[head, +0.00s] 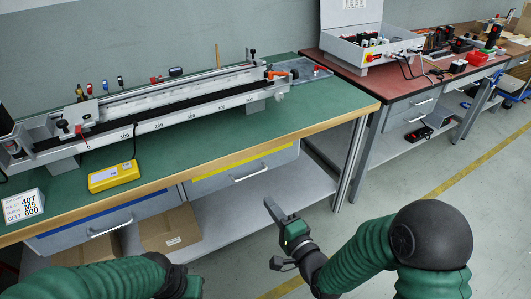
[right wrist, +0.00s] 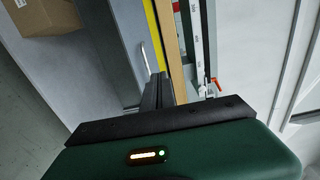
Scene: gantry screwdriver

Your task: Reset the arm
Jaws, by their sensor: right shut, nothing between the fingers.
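My right gripper (head: 270,206) hangs in front of the green workbench, over the floor and apart from the bench. It is shut and empty. In the right wrist view its dark fingers (right wrist: 153,92) lie together, with the bench edge beyond them. My right arm comes in from the lower right with its elbow bent. My left arm lies along the bottom left edge of the head view. Only part of the left gripper's body (head: 191,287) shows there, and its fingers are hidden below the picture edge.
The green workbench (head: 335,98) carries a long rail fixture (head: 165,108), a yellow device (head: 113,176) and a labelled block (head: 22,206). Cardboard boxes (head: 170,228) lie on its lower shelf. A red-topped bench (head: 395,82) with a grey case stands at the right. The floor between is clear.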

